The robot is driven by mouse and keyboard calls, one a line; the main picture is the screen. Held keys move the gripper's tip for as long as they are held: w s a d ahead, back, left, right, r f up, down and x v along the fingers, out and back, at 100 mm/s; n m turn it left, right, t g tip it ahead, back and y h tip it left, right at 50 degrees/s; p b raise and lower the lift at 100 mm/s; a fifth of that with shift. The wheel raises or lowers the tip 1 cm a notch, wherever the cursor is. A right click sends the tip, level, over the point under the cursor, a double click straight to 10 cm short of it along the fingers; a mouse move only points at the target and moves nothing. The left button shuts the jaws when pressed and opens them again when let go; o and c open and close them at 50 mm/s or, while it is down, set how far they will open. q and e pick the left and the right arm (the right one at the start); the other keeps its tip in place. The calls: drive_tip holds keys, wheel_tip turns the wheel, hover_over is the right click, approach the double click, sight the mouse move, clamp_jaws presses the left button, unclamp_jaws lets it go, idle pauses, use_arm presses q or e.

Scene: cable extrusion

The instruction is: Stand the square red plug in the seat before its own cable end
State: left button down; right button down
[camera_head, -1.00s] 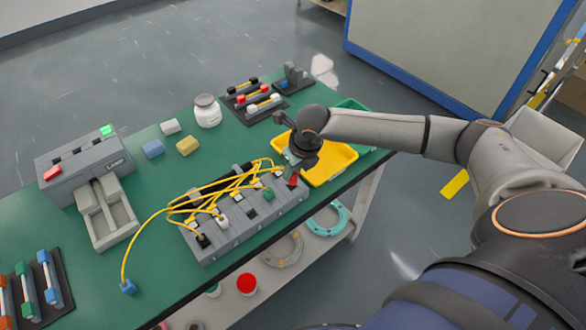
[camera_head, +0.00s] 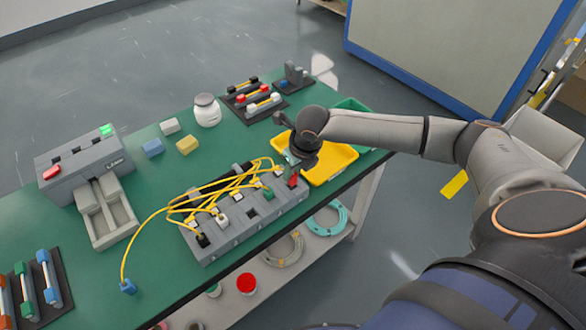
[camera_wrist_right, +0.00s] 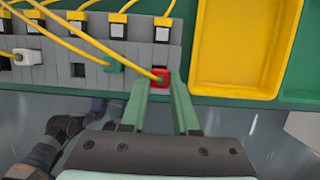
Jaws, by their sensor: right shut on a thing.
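The square red plug (camera_head: 293,182) is at the right end of the grey seat block (camera_head: 232,238), at the rightmost seat. It also shows in the right wrist view (camera_wrist_right: 160,76), between the two green fingertips. My right gripper (camera_head: 291,162) is shut on it from above. The plug looks upright and in line with the green plug (camera_wrist_right: 115,65). A yellow cable (camera_wrist_right: 110,56) passes close to the red plug in the wrist view. How deep the plug sits in the seat is hidden. My left gripper is not in view.
The block also holds a green plug (camera_head: 268,194), a white plug (camera_head: 222,219) and a black plug (camera_head: 203,240), with an empty seat (camera_head: 252,212) between green and white. A yellow tray (camera_head: 335,165) stands close right of my gripper.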

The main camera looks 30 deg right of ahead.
drive_tip(key=shift+f+b, duration=0.4)
drive_tip(key=shift+f, duration=0.75)
idle(0.6)
drive_tip(key=c, duration=0.6)
unclamp_jaws()
drive_tip(key=shift+r, duration=0.1)
